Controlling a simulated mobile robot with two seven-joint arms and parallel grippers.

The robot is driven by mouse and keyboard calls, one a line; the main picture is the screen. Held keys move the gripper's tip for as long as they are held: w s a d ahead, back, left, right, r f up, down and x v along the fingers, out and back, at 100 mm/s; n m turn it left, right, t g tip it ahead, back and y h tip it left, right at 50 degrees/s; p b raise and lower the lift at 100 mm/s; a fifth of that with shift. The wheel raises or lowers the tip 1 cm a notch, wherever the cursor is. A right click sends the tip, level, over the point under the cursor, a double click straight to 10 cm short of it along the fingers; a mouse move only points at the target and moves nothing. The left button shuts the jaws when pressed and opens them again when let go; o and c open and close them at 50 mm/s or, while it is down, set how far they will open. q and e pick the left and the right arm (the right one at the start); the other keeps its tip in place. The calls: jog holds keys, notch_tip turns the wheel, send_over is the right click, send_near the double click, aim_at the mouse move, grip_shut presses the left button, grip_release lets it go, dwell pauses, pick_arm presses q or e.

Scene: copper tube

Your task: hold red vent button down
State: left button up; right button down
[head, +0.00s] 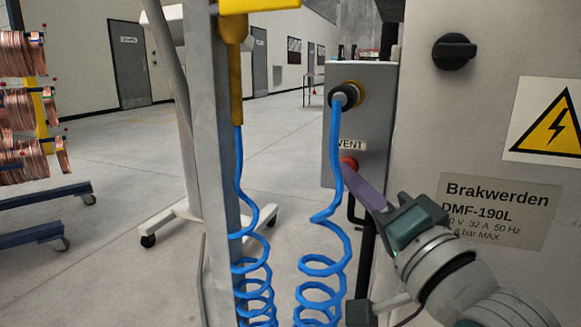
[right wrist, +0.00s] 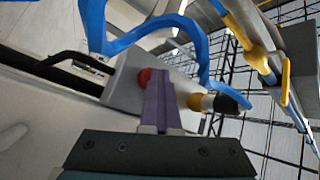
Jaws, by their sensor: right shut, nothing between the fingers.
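The red vent button (head: 349,163) is on the front of a grey box (head: 371,110), just below the "VENT" label (head: 350,145). It also shows in the right wrist view (right wrist: 144,77), partly behind my fingers. My right gripper (head: 350,172) is shut and empty, its purple fingers pointing at the button. The fingertips overlap the button's lower edge in the head view and its right side in the right wrist view. I cannot tell whether they touch it or whether it is pressed in. My left gripper is not in view.
A coiled blue hose (head: 335,150) hangs from a fitting (head: 343,97) above the button, close to my right fingers. A second blue hose (head: 238,180) hangs by a grey post (head: 205,120). A machine cabinet (head: 470,120) stands to the right. Copper coil racks are at far left.

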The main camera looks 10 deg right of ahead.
jog(key=shift+s+a+r+p, duration=0.1)
jog(key=shift+s+a+p, duration=0.3)
jog(key=shift+s, duration=0.2)
jog(key=shift+s+a+p, duration=0.6)
jog(key=shift+s+a, duration=0.1)
jog(key=shift+s, duration=0.35)
jog(key=shift+s+a+p, duration=0.6)
jog(key=shift+s+a, duration=0.1)
jog(key=shift+s, duration=0.35)
